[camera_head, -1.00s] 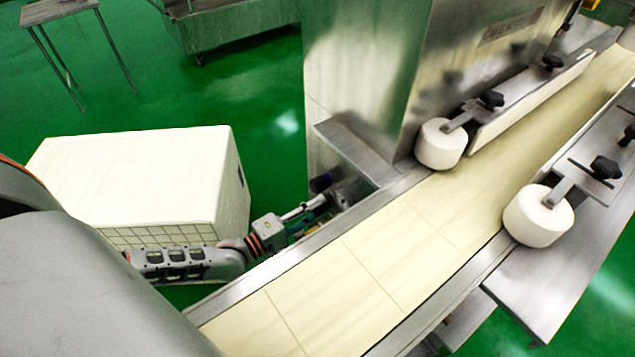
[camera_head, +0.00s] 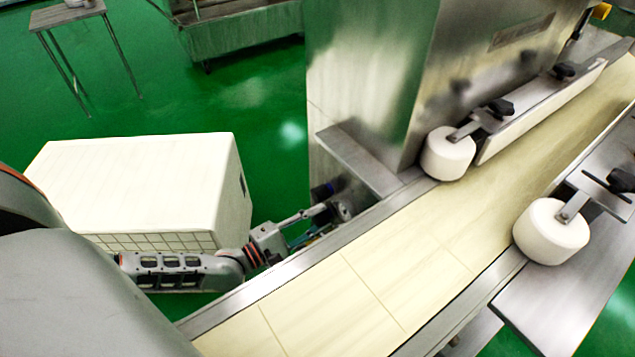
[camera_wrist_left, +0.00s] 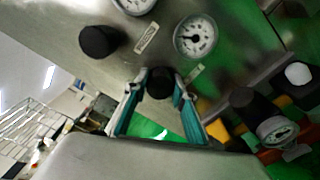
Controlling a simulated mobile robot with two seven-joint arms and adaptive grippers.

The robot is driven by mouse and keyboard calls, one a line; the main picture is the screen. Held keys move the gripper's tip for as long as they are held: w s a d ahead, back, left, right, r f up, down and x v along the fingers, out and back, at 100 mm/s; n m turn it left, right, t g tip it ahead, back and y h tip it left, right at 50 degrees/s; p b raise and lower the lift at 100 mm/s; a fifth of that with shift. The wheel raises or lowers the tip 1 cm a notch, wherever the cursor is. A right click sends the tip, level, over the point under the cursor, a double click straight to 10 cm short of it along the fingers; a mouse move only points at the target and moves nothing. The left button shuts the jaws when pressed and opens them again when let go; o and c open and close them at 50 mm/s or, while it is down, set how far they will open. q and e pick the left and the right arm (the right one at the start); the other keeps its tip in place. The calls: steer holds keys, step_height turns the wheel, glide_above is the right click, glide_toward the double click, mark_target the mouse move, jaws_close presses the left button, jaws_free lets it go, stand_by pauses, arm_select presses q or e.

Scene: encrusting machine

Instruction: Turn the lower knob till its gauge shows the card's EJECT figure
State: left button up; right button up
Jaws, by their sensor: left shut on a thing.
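In the left wrist view, my left gripper (camera_wrist_left: 161,92) has its teal-edged fingers on either side of a black knob (camera_wrist_left: 160,79) and is shut on it. This looks like the lower knob. Beside it is a round white gauge (camera_wrist_left: 195,36) with a dark needle; its figures are too small to read. A second black knob (camera_wrist_left: 99,41) and a partly cut-off gauge (camera_wrist_left: 135,4) are on the same metal panel. In the head view, my left gripper (camera_head: 327,212) reaches the machine's side below the conveyor edge. I cannot see the card or my right gripper.
The conveyor belt (camera_head: 365,295) with its metal rim runs close beside my left arm. A white crate-like box (camera_head: 140,180) stands behind that arm. A metal ledge (camera_head: 358,160) juts out above the gripper. Another gauge (camera_wrist_left: 277,130) shows at lower right in the wrist view.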

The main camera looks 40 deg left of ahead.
arm_select(q)
steer(key=o, duration=1.1)
steer(key=shift+s, duration=0.15)
steer(key=v, duration=1.1)
steer(key=shift+s+a, duration=0.2)
steer(key=shift+s, duration=0.15)
